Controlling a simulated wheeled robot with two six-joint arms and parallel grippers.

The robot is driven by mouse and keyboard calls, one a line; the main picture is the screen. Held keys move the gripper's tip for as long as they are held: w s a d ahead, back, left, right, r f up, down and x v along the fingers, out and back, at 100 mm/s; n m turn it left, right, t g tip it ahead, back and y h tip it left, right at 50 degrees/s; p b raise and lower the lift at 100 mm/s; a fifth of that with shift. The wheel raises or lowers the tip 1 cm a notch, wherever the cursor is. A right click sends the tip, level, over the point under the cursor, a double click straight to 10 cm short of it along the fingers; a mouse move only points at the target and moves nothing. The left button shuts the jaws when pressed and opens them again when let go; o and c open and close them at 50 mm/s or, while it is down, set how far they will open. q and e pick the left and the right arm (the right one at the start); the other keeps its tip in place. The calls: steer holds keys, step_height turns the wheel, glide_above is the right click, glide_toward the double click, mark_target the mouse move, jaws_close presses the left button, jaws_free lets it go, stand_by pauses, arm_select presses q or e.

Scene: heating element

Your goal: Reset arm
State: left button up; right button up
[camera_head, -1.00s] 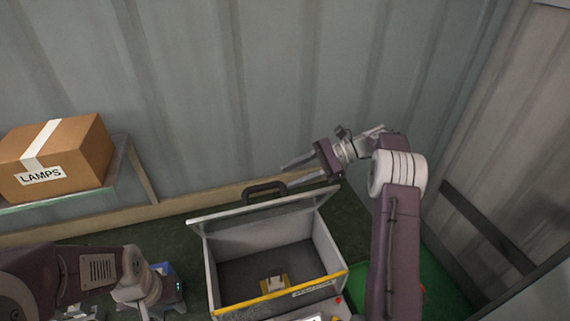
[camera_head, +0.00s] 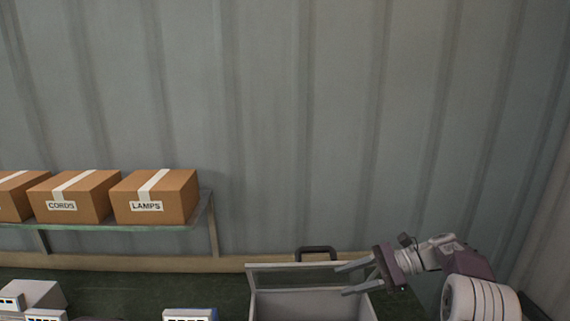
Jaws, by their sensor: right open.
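My right gripper (camera_head: 355,278) is open and empty, with its two fingers pointing left. It shows just right of and in front of the raised lid (camera_head: 285,271) of a grey box (camera_head: 310,305). The lid has a dark handle (camera_head: 316,251) on top. I cannot tell whether the fingers touch the box. The inside of the box is mostly cut off by the bottom edge. My left gripper is not in view.
A shelf (camera_head: 208,207) at the left holds a LAMPS box (camera_head: 155,197), a CORDS box (camera_head: 75,197) and another carton (camera_head: 14,197). Small devices (camera_head: 190,314) stand at the bottom left. A ribbed metal wall (camera_head: 290,120) closes the back.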

steer(key=s+a+f+n+g+h+b, duration=0.1)
steer(key=s+a+f+n+g+b, duration=0.15)
steer(key=s+a+b, duration=0.4)
steer(key=s+a+f+n+h+b, duration=0.1)
steer(key=s+a+f+h+b, duration=0.25)
steer(key=s+f, duration=0.4)
arm_select(q)
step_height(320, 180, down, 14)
steer(key=b, duration=0.2)
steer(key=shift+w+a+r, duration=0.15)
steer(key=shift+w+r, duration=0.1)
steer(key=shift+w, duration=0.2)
arm_select(e)
steer(key=s+d+f+n+t+h, duration=0.1)
steer(key=s+d+f+n+h, duration=0.2)
steer(key=f, duration=0.6)
steer(key=s+d+f+n+t+h, duration=0.2)
steer(key=s+d+f+n+h, duration=0.2)
steer(key=d+f+n+h, duration=0.2)
step_height(320, 180, down, 3)
steer(key=shift+s+d+f+n, duration=0.15)
steer(key=shift+d+n, duration=0.7)
steer(key=shift+d, duration=0.3)
